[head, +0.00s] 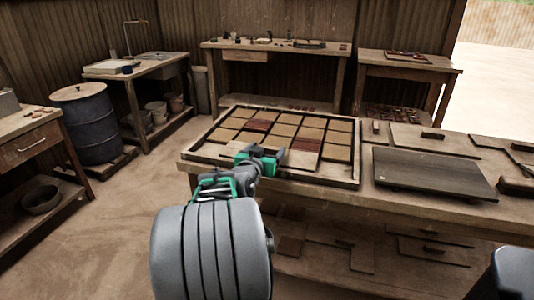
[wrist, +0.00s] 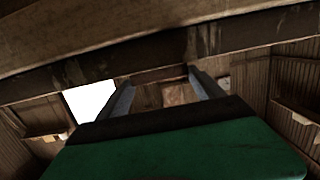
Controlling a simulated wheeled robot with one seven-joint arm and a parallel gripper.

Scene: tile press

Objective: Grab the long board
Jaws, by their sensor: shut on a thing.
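My gripper (head: 265,160) is at the front edge of the wooden tile tray, over its front row. In the wrist view its two grey fingers (wrist: 163,88) close on a brown wooden piece (wrist: 160,75). A long wooden edge (wrist: 60,75) with a dark band runs across the top of that view. I cannot tell whether the held piece is the long board, because the gripper hides it in the head view. A dark flat board (head: 433,172) lies on the bench at the right, apart from the gripper.
The tile tray (head: 352,183) holds several tan and reddish tiles on the long workbench (head: 390,200). A thin board with a small block (head: 432,134) lies behind the dark board. Loose boards lie on the lower shelf (head: 320,262). A blue barrel (head: 90,125) stands left; the floor there is open.

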